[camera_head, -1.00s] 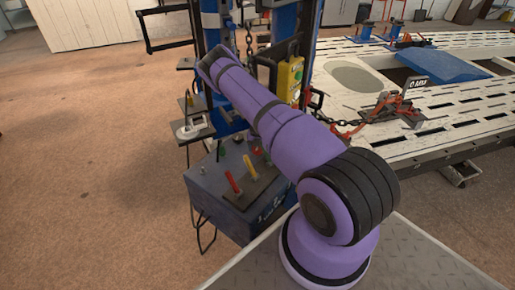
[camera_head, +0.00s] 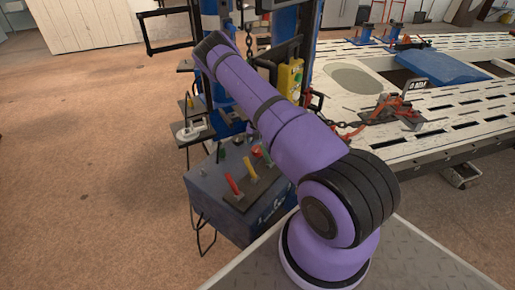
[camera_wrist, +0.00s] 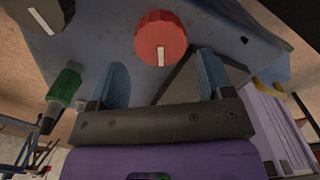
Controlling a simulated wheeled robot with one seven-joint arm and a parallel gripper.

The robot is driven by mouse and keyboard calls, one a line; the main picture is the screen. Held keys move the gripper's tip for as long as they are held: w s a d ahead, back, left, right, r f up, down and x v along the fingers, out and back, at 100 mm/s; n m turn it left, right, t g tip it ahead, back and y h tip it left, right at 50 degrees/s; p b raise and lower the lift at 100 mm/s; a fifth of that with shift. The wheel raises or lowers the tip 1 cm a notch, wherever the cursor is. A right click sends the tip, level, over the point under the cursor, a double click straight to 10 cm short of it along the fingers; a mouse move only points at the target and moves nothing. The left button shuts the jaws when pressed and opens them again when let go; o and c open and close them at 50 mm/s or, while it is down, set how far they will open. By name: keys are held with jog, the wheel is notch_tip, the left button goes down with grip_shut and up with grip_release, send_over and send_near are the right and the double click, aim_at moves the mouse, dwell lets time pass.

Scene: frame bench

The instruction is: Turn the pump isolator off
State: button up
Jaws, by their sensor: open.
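A red round knob (camera_wrist: 161,38) with a white pointer line is on the blue-grey pump box (camera_wrist: 255,42), at the top middle of the wrist view. I take it for the pump isolator; its line points down in that picture. My gripper (camera_wrist: 159,75) is open, its two blue fingers apart and empty. The knob shows above and between the fingertips, with no clear contact. In the head view, the pump box (camera_head: 205,190) stands beside the blue column, with a small red part (camera_head: 257,150) that may be the knob.
A black knob with a white line (camera_wrist: 48,14) is left of the red one. A green-handled fitting (camera_wrist: 65,83) is close to the left finger. Red (camera_head: 232,184) and yellow levers (camera_head: 250,168) stand on the box. The slotted bench (camera_head: 440,110) is at the right.

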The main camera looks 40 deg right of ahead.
aim_at(257, 148)
jog(key=shift+r, duration=2.8)
